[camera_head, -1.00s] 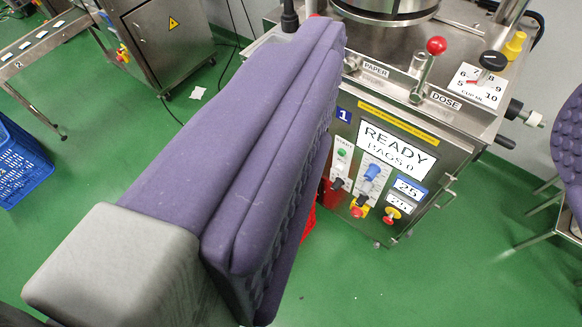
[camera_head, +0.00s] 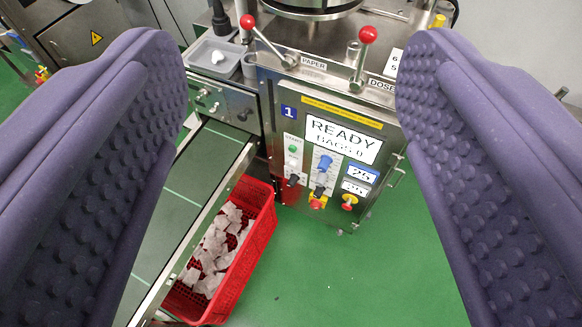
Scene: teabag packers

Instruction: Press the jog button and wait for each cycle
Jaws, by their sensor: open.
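The teabag packer (camera_head: 345,108), marked 1, stands ahead of me. Its display (camera_head: 341,139) reads READY, BAGS 0. On its front panel are a green button (camera_head: 292,149) under small lettering like START, a white button below it, and a black knob (camera_head: 293,180). I cannot tell which control is the jog button; the small labels are too blurred. My gripper (camera_head: 291,75) is wide open and empty, its two purple studded fingers at the left and right of the view. The panel shows between them, and neither finger appears to touch it.
A green conveyor (camera_head: 195,165) runs down left beside a red crate (camera_head: 262,236) of teabags. Green floor (camera_head: 330,280) is clear in front.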

